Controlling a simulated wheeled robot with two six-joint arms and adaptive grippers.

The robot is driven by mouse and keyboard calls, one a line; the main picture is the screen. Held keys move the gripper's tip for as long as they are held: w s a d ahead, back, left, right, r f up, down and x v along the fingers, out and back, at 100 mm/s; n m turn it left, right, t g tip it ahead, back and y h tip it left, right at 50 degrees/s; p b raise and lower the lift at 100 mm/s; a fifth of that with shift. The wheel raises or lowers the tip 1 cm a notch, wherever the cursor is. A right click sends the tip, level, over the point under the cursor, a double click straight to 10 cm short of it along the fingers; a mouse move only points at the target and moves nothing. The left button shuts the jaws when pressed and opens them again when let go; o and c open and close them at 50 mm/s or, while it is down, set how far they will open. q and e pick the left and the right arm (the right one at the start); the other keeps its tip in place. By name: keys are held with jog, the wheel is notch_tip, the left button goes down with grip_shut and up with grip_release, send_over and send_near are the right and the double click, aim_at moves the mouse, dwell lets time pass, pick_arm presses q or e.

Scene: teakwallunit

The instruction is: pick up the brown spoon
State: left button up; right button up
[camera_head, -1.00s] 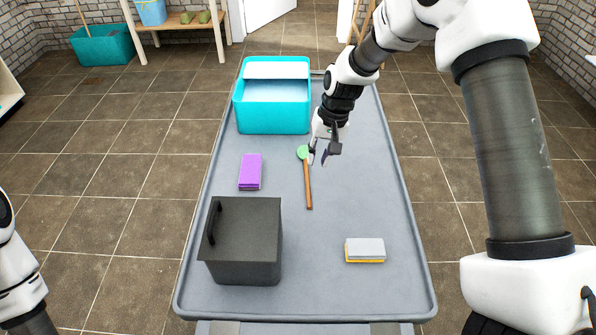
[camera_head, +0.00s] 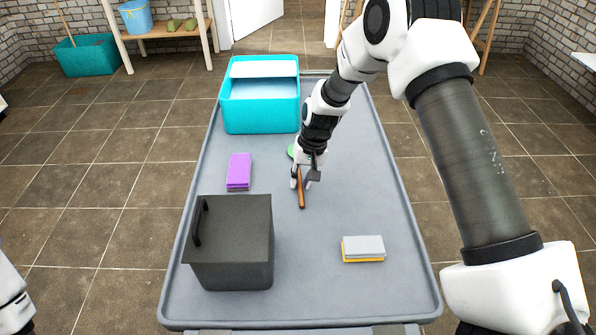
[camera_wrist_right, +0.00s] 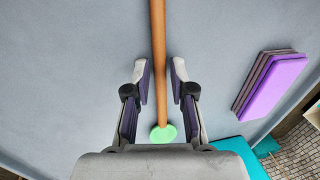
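The brown spoon (camera_head: 301,192) lies on the grey table. Its long brown handle (camera_wrist_right: 157,40) and round green end (camera_wrist_right: 162,133) show in the right wrist view. My right gripper (camera_head: 305,183) is over the handle in the head view and hides part of it. In the right wrist view my right gripper (camera_wrist_right: 158,78) is open, with the handle running between its two fingers and a gap on each side. My left gripper is out of view; only a bit of my left arm shows at the left edge of the head view.
The grey table (camera_head: 330,290) also holds a teal bin (camera_head: 262,115), a purple sponge stack (camera_head: 239,170), a dark grey box with a handle (camera_head: 235,245) and a grey and yellow sponge (camera_head: 363,248). The table's right side is mostly clear.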

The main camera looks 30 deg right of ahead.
grip_shut()
jog(key=shift+r, duration=0.45)
jog(key=r, duration=0.1)
jog(key=s+r+p, duration=0.1)
jog(key=r, duration=0.1)
jog(key=s+p, duration=0.1)
jog(key=s, duration=0.3)
jog(key=s+p, duration=0.1)
jog(key=s, duration=0.3)
jog(key=s+d+p, duration=0.1)
jog(key=s+p, duration=0.1)
jog(key=s, duration=0.3)
jog(key=shift+r, duration=0.4)
jog(key=shift+s+r, duration=0.15)
jog(key=shift+s, duration=0.8)
